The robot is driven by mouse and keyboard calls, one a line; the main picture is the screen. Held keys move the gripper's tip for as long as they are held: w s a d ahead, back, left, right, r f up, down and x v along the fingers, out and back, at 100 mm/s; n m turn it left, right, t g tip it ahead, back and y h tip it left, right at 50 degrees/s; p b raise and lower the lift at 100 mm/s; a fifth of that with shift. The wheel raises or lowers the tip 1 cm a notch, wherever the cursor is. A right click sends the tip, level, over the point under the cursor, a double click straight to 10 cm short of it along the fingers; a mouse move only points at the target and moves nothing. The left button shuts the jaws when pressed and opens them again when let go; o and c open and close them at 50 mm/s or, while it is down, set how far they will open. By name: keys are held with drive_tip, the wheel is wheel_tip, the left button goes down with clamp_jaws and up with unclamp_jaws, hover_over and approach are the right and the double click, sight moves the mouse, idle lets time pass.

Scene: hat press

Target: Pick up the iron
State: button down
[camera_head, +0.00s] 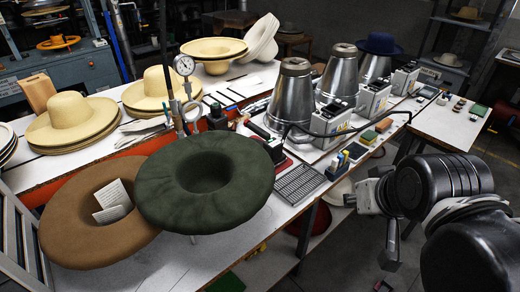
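What looks like the iron (270,146), with a black handle and a dark body with red below it, sits on the white worktable just right of the green hat. It is partly hidden among nearby tools and cables, so its outline is hard to make out. My arm fills the right side of the view. Its end, my gripper (389,260), hangs at the lower right, off the table's front edge and well to the right of the iron. The gripper is apart from the iron. Its fingers are small and dark, and their opening is unclear.
A green hat (205,185) and a brown hat (90,222) lie upside down at the front left. Metal hat forms (293,97) stand behind the iron, with grey control boxes (328,122) and a cable. A grey grid plate (300,184) lies in front.

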drive_tip(key=c, duration=2.4)
unclamp_jaws()
drive_tip(key=shift+c, duration=0.2)
drive_tip(key=o, duration=1)
